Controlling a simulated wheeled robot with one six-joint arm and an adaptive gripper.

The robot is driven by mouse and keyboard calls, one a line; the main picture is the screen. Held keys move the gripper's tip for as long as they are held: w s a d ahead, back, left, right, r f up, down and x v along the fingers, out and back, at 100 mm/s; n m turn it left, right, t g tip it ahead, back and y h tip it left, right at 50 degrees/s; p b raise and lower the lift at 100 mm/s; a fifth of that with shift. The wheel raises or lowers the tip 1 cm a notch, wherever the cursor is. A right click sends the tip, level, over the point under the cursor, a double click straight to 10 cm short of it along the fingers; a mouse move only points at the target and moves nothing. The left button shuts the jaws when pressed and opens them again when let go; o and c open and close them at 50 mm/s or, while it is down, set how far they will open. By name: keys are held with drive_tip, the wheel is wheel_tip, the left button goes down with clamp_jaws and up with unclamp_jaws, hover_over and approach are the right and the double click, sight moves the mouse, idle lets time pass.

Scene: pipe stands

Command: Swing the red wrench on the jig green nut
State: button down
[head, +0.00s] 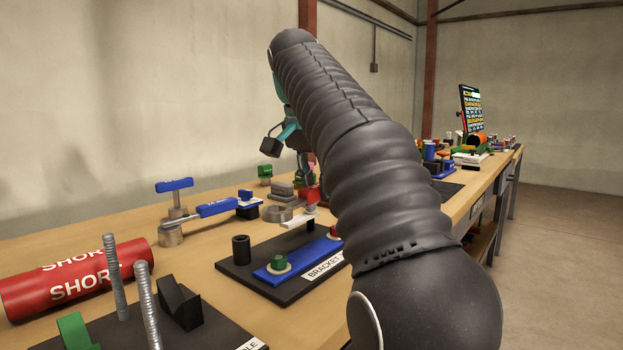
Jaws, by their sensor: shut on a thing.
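My gripper (300,166), teal and black, hangs behind my arm and is mostly hidden by it. A red piece (309,195), which looks like the red wrench's handle, shows just under its fingers. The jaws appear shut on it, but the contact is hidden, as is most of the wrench. The jig is a black base marked BRACKET (241,271) with a blue plate (300,258) on it. A green nut (278,262) sits on a washer at the plate's left end, with no wrench on it. A red nut (335,233) is at the far end, beside my arm.
Blue-handled tools (217,207) stand left of the jig, beside a grey ring (277,213). Two upright threaded rods (148,305) and a red SHORT cylinder (75,281) are in front left. My arm covers the table (130,222) right of the jig.

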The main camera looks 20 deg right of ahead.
drive_tip(key=shift+s, duration=0.1)
drive_tip(key=shift+f, duration=0.25)
drive_tip(key=shift+f+b, duration=1.9)
drive_tip(key=shift+f, duration=0.4)
drive_tip(key=c, duration=1.5)
unclamp_jaws()
clamp_jaws()
drive_tip(key=shift+r+p, duration=0.15)
drive_tip(key=shift+p, duration=0.15)
